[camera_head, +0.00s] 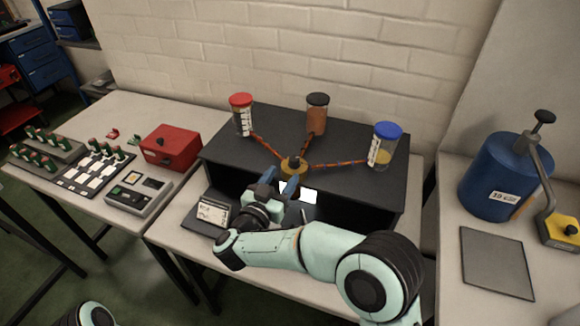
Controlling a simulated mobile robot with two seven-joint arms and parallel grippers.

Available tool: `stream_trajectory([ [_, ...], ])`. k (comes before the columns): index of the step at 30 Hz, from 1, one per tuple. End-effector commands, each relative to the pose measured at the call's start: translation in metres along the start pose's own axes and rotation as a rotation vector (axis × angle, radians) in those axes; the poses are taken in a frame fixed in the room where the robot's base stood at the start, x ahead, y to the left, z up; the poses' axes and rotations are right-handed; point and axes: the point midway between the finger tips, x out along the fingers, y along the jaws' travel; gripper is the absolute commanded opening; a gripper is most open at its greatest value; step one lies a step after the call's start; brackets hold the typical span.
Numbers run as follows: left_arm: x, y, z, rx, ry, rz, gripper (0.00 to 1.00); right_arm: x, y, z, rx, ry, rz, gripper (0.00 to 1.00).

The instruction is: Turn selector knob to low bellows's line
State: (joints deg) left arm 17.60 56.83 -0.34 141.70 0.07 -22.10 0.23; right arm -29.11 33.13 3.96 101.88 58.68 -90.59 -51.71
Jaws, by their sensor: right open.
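A brass selector knob (293,165) sits near the front edge of the black box top (240,155). Three orange-red lines run from it to three clear containers. The red-capped container (242,118) is at the left, and its contents are hard to make out. The black-capped container (316,117) at the back looks filled with brown. The blue-capped container (383,148) at the right shows yellow only in its lower part. My right gripper (279,180) is open, its blue fingers just in front of and below the knob, apparently not around it. My left gripper is out of view.
A white panel (309,196) and a labelled card (213,212) show beside my right gripper. A red box (170,146) and a grey control box (139,192) stand on the left table. A blue cylinder (497,178) with a lever and a dark plate (495,262) are at the right.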

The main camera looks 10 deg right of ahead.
Motion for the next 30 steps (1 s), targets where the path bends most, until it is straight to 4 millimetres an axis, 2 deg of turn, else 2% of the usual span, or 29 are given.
stream_trajectory([
  [3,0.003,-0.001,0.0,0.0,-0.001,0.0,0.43,-0.025,-0.001,0.001,-0.001,-0.001,-0.004,0.55],
  [9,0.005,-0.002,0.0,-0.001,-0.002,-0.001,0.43,-0.048,0.0,0.0,-0.001,0.0,-0.001,0.55],
  [30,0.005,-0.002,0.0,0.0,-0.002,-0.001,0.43,-0.053,0.0,0.0,0.0,0.0,0.0,0.55],
])
